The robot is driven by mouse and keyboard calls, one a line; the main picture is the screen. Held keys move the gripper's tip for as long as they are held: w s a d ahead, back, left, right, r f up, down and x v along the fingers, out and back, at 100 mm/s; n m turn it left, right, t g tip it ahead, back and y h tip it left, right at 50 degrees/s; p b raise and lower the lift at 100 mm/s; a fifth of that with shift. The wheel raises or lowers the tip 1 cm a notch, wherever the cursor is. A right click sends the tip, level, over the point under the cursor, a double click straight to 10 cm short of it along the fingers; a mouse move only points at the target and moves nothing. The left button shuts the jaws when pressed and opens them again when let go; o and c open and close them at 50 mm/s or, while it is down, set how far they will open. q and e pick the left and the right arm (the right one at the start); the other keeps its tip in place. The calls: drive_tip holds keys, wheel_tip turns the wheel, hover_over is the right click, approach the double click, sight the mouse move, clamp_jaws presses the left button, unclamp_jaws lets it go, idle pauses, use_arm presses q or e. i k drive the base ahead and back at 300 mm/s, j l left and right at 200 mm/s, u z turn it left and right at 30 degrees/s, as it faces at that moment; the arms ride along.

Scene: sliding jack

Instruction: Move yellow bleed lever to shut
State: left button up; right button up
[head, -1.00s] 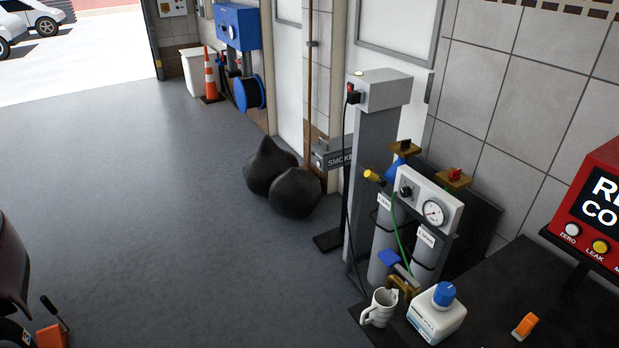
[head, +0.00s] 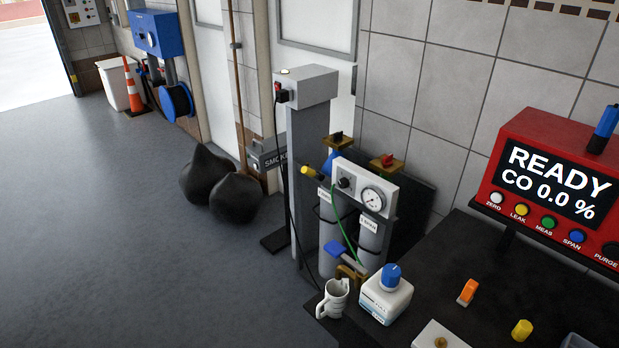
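A small yellow-ended fitting (head: 312,172) sticks out to the left of the white gauge panel (head: 364,189) on the gas cylinder stand. I cannot tell whether it is the bleed lever or how it is set. A yellow knob or cap (head: 521,330) stands on the black bench top at the lower right. No part marked "shut" is readable. Neither gripper is in the head view, so their state and distance from these things are hidden.
A red analyser (head: 553,165) reads "READY CO 0.0 %" at the right. Black sacks (head: 235,198) lie by the wall. Grey floor (head: 110,230) is open at left.

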sight(306, 170)
drive_tip(key=i+j, duration=0.6)
drive_tip(key=j, duration=0.25)
drive_tip(key=i+j, duration=0.3)
drive_tip(key=j+z, duration=0.1)
drive_tip(key=z, duration=1.35)
